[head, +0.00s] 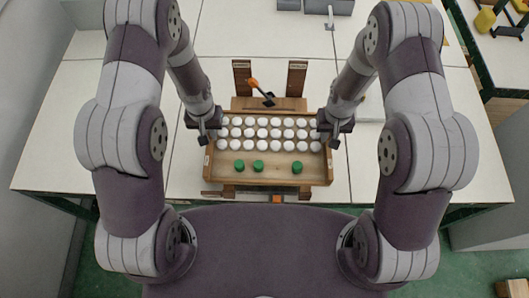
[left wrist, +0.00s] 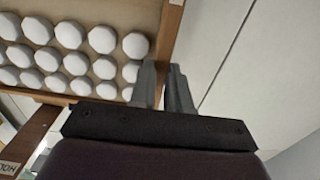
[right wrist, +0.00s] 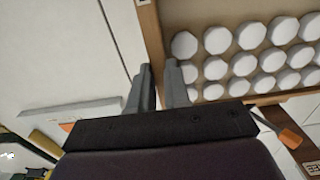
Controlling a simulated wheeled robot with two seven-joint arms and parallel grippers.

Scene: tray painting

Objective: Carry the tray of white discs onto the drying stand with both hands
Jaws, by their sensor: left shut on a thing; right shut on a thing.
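The wooden tray (head: 222,172) holds rows of white discs (head: 262,133) in its far part and three green discs (head: 258,166) nearer me. My left gripper (head: 204,135) is shut on the tray's left side wall, and the left wrist view shows its fingers (left wrist: 163,88) on either side of that wall. My right gripper (head: 332,136) is shut on the right side wall, with its fingers (right wrist: 160,88) astride it in the right wrist view. A wooden stand with two dark uprights (head: 297,78) shows behind the tray; its lower part is hidden. I cannot tell whether the tray touches anything beneath.
An orange-handled tool (head: 254,84) lies just beyond the tray. A flat light block (head: 369,108) is on the table right of my right gripper. Grey bins (head: 328,6) stand at the far edge. The white table (head: 110,140) is clear at left.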

